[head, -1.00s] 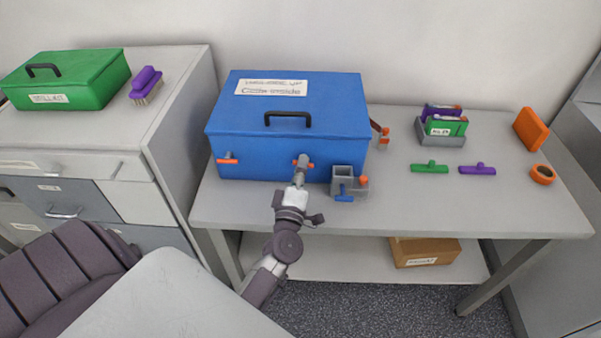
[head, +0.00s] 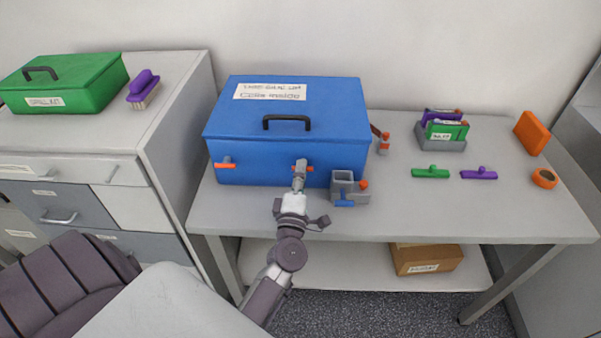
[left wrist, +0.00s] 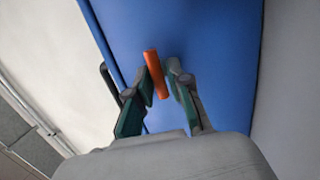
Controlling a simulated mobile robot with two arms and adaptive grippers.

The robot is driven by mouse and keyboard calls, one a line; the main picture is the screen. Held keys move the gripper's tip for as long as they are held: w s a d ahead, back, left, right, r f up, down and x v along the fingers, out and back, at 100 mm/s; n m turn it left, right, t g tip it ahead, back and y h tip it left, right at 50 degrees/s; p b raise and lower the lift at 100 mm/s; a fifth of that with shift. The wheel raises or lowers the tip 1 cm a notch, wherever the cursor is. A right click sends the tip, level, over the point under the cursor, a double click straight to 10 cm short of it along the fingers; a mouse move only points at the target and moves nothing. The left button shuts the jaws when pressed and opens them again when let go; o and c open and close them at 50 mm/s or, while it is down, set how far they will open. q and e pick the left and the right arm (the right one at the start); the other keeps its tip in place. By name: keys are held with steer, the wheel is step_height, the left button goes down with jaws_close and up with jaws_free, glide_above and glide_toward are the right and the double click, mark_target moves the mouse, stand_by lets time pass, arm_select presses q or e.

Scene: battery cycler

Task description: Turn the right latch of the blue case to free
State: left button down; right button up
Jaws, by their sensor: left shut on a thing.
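The blue case (head: 260,165) stands shut on the table, with a black handle (head: 287,119) on its lid. Its right latch (head: 309,169) is a small orange bar on the front, lying about level. It also shows in the left wrist view as an orange bar (left wrist: 156,74), roughly parallel to the lid edge. My left gripper (head: 300,164) is shut on this latch, a finger on each side (left wrist: 160,82). The gripper hides part of the latch in the head view. The left latch (head: 225,164) also lies about level. My right gripper is not in view.
A grey holder (head: 345,187) with blue and orange parts stands close right of my left gripper. Green (head: 430,173) and purple (head: 478,174) handled pieces lie further right. A grey rack (head: 442,143) stands behind them. The table's front middle is clear.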

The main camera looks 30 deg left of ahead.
arm_select(q)
steer(key=c, duration=1.2)
jaws_free()
steer(key=shift+r, duration=0.3)
steer(key=v, duration=1.2)
steer(key=shift+w+d+f, duration=0.1)
steer(key=shift+d+f, duration=0.05)
